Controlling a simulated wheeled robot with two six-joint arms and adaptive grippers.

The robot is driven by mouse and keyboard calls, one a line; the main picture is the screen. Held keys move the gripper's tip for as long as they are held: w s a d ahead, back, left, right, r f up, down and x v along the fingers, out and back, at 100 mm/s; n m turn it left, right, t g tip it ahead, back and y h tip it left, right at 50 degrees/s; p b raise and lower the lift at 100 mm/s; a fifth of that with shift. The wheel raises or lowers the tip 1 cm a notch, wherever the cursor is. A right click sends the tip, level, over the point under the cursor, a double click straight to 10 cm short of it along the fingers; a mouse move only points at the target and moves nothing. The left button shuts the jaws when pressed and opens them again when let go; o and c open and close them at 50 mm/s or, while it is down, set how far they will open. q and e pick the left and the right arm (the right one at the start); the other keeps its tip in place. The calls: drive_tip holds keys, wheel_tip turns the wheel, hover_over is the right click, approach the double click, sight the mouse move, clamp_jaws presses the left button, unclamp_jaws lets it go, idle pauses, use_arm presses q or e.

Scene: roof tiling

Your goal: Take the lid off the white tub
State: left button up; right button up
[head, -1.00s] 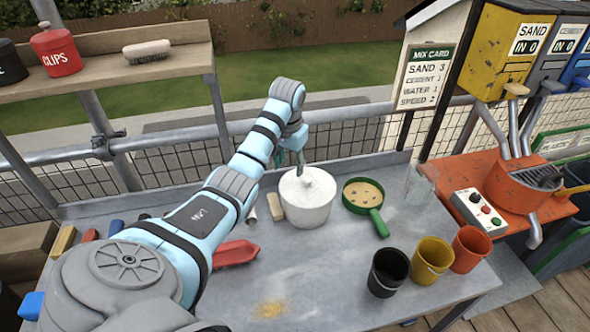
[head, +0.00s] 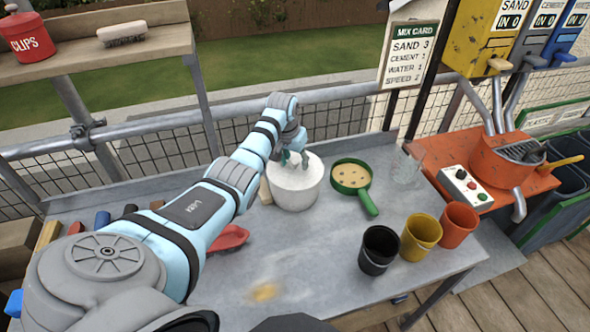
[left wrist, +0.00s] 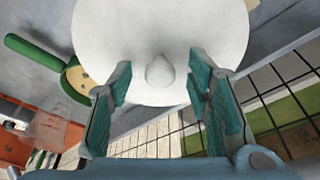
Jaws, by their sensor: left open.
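The white tub (head: 294,194) stands upright on the grey bench, with its white lid (head: 310,171) on top. In the left wrist view the round lid (left wrist: 160,25) fills the upper middle, and its small knob (left wrist: 160,72) points toward the camera. My left gripper (head: 296,160) is over the lid from behind. In the left wrist view my left gripper (left wrist: 159,80) is open, with one green-padded finger on each side of the knob and a gap on both sides. My right gripper is not in view.
A green sieve (head: 350,177) lies right of the tub, near a clear container (head: 408,168). Black (head: 380,249), yellow (head: 420,238) and orange (head: 459,230) buckets stand at the front right. A red tool (head: 229,238) lies left. The bench's front middle is mostly clear.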

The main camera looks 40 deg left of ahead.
use_arm(q)
drive_tip(key=shift+r, duration=0.1)
clamp_jaws()
